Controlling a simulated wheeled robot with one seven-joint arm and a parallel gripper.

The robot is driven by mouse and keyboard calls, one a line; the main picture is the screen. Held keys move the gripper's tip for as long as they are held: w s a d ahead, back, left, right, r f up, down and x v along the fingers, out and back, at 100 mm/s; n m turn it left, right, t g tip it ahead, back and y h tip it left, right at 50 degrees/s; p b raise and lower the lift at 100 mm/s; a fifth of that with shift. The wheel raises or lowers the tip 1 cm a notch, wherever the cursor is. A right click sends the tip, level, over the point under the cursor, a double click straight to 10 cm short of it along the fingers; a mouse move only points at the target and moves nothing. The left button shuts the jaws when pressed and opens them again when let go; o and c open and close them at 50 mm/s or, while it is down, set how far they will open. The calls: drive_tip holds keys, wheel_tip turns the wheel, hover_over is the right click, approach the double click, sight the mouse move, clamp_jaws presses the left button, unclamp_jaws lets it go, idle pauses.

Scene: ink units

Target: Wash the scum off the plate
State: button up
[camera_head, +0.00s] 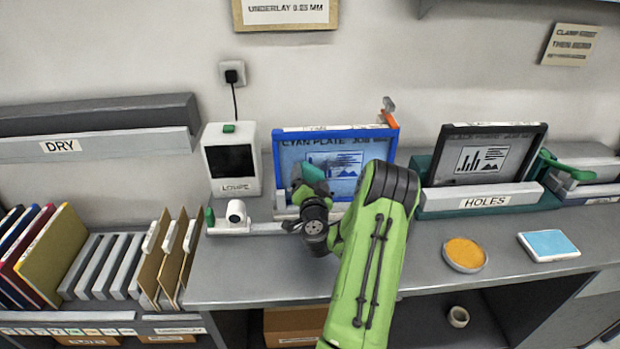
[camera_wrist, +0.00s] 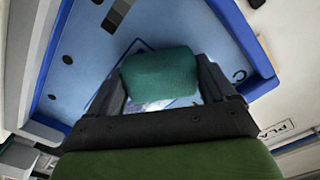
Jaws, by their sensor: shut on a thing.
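The cyan plate (camera_head: 345,160) stands upright in a blue frame (camera_head: 334,133) at the back of the counter, printed with a chart picture. In the wrist view the blue plate (camera_wrist: 75,70) shows several small dark spots and grey patches; I cannot tell which are scum. My gripper (camera_head: 308,187) is in front of the plate's lower left part. It is shut on a green block (camera_wrist: 160,73), like a sponge or pad, held between both fingers. The block faces the plate; I cannot tell whether it touches. My gripper and the block hide part of the plate.
A loupe box (camera_head: 232,160) stands left of the frame. The black-framed plate (camera_head: 483,155) stands right, behind the HOLES label. A round orange sponge (camera_head: 464,254) and a blue pad (camera_head: 548,245) lie on the counter (camera_head: 250,265). Folders (camera_head: 60,250) stand at left.

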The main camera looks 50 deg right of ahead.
sight(323, 179)
drive_tip(key=shift+w+d+p, duration=0.3)
drive_tip(key=shift+d+p, duration=0.05)
drive_tip(key=shift+p, duration=0.25)
drive_tip(key=shift+s+d+b, duration=0.4)
drive_tip(key=shift+s+d, duration=0.15)
drive_tip(key=shift+s, duration=0.15)
drive_tip(key=shift+s+d+b, duration=0.35)
drive_tip(key=shift+s+d, duration=0.15)
drive_tip(key=shift+s, duration=0.2)
drive_tip(key=shift+s+d+b, duration=0.45)
drive_tip(key=shift+s+d, duration=0.9)
drive_tip(key=shift+s, duration=0.05)
drive_tip(key=shift+s+d+b, duration=0.75)
drive_tip(key=shift+s+d, duration=0.35)
drive_tip(key=shift+s, duration=0.2)
drive_tip(key=shift+s+d+b, duration=0.7)
drive_tip(key=shift+s+d, duration=0.4)
drive_tip(key=shift+s, duration=0.15)
drive_tip(key=shift+w, duration=0.1)
